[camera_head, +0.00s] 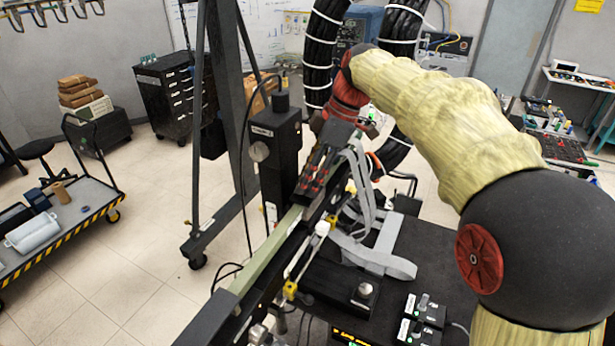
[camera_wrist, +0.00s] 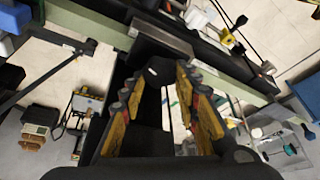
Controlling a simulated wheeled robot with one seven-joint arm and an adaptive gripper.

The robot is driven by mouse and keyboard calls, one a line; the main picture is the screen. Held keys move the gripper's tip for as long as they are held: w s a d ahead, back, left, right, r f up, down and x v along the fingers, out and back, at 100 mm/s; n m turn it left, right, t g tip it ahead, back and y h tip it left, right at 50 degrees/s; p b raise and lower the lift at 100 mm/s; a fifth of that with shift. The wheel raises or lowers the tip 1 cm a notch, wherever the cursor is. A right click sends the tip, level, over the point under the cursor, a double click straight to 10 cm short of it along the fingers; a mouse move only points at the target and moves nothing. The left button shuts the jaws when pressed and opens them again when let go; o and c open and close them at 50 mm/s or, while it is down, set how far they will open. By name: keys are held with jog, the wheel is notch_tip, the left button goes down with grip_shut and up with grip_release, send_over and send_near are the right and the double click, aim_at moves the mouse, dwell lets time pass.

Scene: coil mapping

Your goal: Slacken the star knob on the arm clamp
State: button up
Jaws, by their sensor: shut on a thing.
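In the head view my gripper (camera_head: 313,178) reaches down onto the black and pale green rail assembly (camera_head: 268,252), just right of a black post (camera_head: 278,155). A round silver knob (camera_head: 260,152) sticks out on the post's left side, apart from my fingers. In the wrist view my gripper (camera_wrist: 158,76) has its yellow-padded fingers on either side of a dark part (camera_wrist: 154,108) and is shut on it. I cannot tell whether this dark part is the star knob; no star outline shows. The fingers and the dark surroundings hide the contact.
A black base with a silver knob (camera_head: 365,289) and small control boxes (camera_head: 422,308) stand on the dark bench right of the rail. Grey ribbon cables (camera_head: 372,255) loop close to my gripper. A black stand (camera_head: 222,130) rises behind. Open floor lies left, beyond it a trolley (camera_head: 75,225).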

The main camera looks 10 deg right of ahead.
jog(key=shift+w+n+g, duration=0.1)
jog(key=shift+n+g, duration=0.2)
jog(key=shift+n, duration=0.3)
jog(key=o, duration=0.9)
jog(key=shift+c, duration=0.2)
jog(key=v, duration=1.2)
